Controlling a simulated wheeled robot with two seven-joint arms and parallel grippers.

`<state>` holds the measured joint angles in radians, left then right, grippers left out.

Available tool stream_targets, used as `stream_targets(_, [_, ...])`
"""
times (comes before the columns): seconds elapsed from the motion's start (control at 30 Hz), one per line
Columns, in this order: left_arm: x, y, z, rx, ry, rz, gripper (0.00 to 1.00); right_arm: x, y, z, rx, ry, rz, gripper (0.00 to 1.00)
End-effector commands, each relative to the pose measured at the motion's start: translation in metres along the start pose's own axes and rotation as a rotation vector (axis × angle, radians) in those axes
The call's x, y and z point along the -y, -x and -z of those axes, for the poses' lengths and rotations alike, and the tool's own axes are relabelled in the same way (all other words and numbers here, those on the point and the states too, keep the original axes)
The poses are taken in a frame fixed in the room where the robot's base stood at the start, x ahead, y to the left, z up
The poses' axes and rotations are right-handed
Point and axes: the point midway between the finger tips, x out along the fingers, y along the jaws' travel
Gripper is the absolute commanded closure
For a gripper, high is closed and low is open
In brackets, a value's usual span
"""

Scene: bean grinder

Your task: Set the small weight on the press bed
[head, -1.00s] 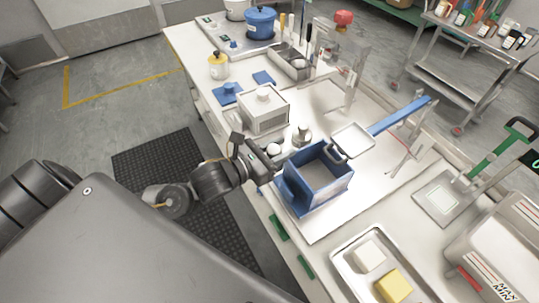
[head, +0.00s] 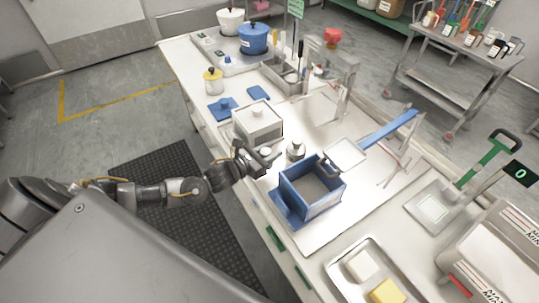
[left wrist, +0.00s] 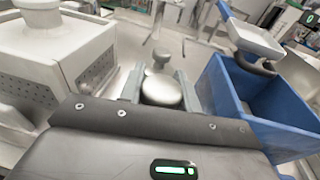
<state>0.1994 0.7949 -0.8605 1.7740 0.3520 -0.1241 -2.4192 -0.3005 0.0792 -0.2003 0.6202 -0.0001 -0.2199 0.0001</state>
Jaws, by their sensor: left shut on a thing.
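The small weight (left wrist: 160,90) is a pale, round-topped piece between the fingers of my left gripper, in the left wrist view. In the head view my left gripper (head: 262,157) is shut on it, between the white box and the blue bin. The small weight shows there only as a pale spot (head: 265,152). I cannot tell for certain which surface is the press bed. My right gripper is not in view.
The open blue bin (head: 312,190) stands right of the gripper, with a blue-handled pan (head: 345,153) beyond it. The white box (head: 257,125) is close on the far side. A frame with a red knob (head: 333,36) stands farther back.

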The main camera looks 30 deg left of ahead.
Motion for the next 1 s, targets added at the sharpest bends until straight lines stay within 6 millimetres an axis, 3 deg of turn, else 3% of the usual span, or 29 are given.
stream_targets(0.37, [-0.011, -0.01, 0.013, 0.003, 0.0, -0.001, 1.0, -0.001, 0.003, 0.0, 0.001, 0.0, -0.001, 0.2])
stream_targets(0.63, [-0.011, -0.013, 0.041, 0.003, 0.002, -0.003, 1.0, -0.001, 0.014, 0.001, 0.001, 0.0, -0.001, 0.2])
stream_targets(1.0, [-0.011, -0.014, 0.046, 0.004, 0.001, -0.001, 1.0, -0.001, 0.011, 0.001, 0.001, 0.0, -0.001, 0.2])
